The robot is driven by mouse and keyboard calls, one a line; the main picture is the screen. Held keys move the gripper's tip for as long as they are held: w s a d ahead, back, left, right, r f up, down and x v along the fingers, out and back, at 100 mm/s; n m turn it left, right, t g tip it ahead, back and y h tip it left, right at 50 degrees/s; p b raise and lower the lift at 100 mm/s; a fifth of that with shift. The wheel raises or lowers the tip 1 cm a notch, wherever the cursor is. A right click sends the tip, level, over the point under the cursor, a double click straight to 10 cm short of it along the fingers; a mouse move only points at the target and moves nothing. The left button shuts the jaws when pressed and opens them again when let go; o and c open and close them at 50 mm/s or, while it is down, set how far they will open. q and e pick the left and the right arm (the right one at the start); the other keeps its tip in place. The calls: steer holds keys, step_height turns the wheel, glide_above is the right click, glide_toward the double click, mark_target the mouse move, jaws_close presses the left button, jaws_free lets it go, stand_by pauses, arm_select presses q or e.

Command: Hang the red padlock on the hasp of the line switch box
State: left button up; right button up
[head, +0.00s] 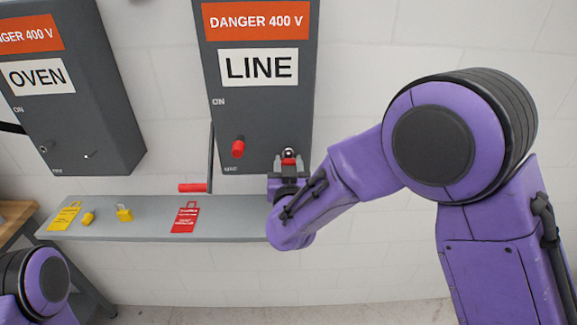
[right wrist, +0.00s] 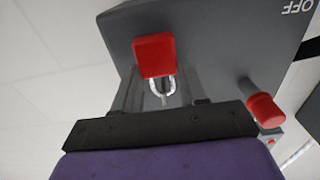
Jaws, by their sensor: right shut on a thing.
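The grey line switch box (head: 262,110) hangs on the wall, with its LINE label and a red knob (head: 238,148) on its front. My right gripper (head: 289,163) is at the box's lower right corner, shut on the red padlock (head: 289,159). In the right wrist view the red padlock body (right wrist: 153,55) sits between the fingers, and its silver shackle (right wrist: 153,86) points toward the palm. The hasp is not clearly visible behind the gripper. I cannot tell whether the shackle passes through it. My left gripper is out of view.
A grey shelf (head: 150,225) below carries a red tag (head: 185,217), yellow padlocks (head: 124,213) and a yellow tag (head: 64,217). The line box's side lever with a red grip (head: 192,188) hangs down. The oven box (head: 85,110) is at left.

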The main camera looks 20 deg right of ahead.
stand_by(0.4)
steer(key=o, duration=1.3)
